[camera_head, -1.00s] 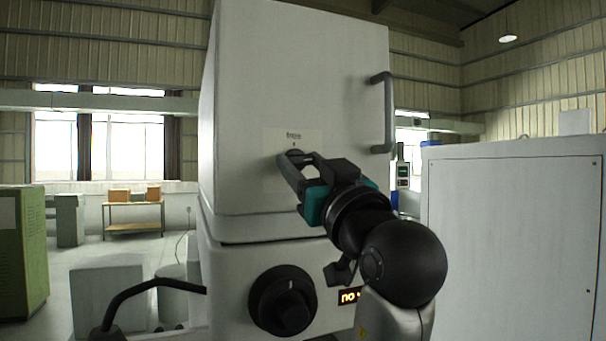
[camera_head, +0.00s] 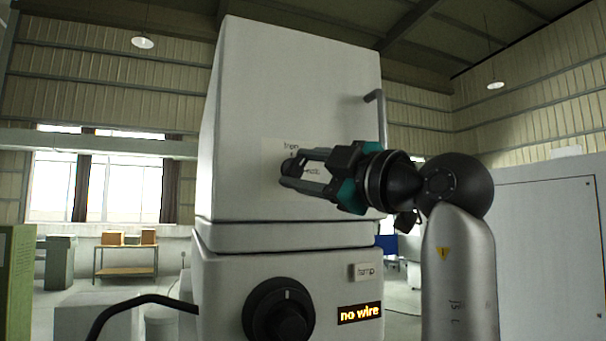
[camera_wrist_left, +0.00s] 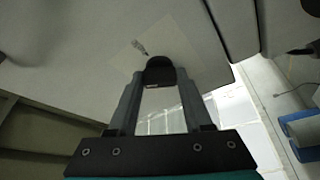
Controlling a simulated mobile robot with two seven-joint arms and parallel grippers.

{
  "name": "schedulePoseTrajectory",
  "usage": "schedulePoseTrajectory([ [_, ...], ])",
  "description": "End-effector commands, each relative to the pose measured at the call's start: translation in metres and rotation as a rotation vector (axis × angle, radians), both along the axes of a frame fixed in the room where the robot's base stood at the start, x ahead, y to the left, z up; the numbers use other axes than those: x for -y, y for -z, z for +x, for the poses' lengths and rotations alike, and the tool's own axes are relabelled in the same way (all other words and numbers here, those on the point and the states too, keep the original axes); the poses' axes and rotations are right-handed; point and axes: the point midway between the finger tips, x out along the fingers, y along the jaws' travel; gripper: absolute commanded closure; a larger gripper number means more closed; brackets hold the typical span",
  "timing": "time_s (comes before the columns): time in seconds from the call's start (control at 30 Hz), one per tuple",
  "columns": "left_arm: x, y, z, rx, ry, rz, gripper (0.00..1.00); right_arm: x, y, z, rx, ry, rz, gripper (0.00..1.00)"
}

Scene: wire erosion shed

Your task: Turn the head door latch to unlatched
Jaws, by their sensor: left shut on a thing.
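The head door (camera_head: 300,80) is the large pale front panel of the machine head, and it looks closed. Its latch (camera_head: 289,167) is a small dark knob on a light label plate (camera_head: 271,149); the lettering is too small to read surely. My left gripper (camera_head: 291,170) reaches in from the right, its fingers nearly level and shut on the latch. In the left wrist view the latch (camera_wrist_left: 159,70) sits between the two fingertips (camera_wrist_left: 159,80), against the plate. The fingers partly hide the latch, so its exact angle is unclear. My right gripper is out of view.
A grey door handle (camera_head: 378,115) stands out at the door's right edge. Below are a large black dial (camera_head: 279,310), a lit "no wire" display (camera_head: 359,313) and a "temp" label (camera_head: 365,271). A white cabinet (camera_head: 545,240) stands right. A black bent bar (camera_head: 140,303) crosses lower left.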

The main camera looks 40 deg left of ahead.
Motion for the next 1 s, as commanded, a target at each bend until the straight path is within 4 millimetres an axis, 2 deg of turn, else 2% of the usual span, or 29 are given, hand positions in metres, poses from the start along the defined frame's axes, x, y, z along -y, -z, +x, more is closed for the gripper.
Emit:
schedulePoseTrajectory([
  [0.5,0.001,-0.005,0.000,0.383,0.000,-0.196,1.00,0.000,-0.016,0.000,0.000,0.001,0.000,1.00],
  [1.0,0.000,-0.004,0.000,0.518,0.001,-0.266,1.00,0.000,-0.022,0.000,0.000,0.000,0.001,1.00],
])
